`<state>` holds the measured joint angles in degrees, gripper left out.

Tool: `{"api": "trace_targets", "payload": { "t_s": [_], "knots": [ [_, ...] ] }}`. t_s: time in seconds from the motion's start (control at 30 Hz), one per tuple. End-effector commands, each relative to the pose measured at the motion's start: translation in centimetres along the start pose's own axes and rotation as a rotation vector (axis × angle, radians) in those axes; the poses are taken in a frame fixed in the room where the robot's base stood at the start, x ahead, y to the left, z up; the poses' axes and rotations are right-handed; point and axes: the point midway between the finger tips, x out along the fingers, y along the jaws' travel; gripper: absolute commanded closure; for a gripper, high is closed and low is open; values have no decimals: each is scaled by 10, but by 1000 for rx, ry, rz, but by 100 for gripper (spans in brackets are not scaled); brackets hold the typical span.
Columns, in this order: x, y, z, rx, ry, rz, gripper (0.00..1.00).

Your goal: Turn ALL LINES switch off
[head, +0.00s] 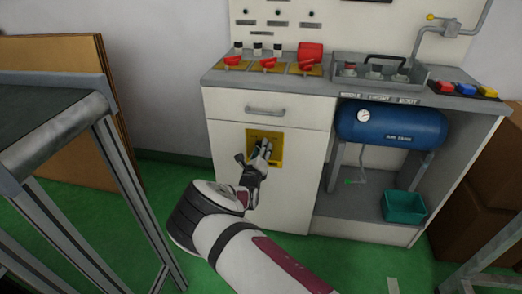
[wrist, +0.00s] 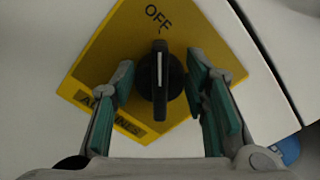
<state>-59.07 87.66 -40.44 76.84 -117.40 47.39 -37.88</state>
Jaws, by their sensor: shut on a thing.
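The ALL LINES switch is a black round knob with a raised grip and a white line (wrist: 160,75), on a yellow plate (wrist: 195,40). In the wrist view the white line points up the picture, toward the word OFF. The ALL LINES label at lower left is partly hidden by a finger. In the head view the plate (head: 277,136) is on the white cabinet door below the drawer, with my gripper (head: 261,152) in front of it.
Above, the countertop (head: 225,78) carries several red switches on yellow plates. A drawer handle (head: 266,111) sticks out just above the plate. A blue air tank (head: 390,125) and a teal bin (head: 403,206) are at right. A grey conveyor frame (head: 60,115) stands at left.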

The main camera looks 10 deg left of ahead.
Motion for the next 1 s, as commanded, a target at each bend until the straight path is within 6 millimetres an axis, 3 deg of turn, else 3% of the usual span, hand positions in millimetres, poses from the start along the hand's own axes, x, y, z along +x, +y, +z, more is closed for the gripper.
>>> {"api": "trace_targets", "payload": {
  "t_s": [0.57, 0.6, 0.67, 1.0],
  "knots": [
    [-1, 2, -1, -33, 2, 3, 87],
    [-1, 2, -1, -33, 2, 3, 52],
    [-1, 2, -1, -32, 2, 3, 41],
    [-2, 1, 0, -30, 1, 1, 41]
  ]
}}
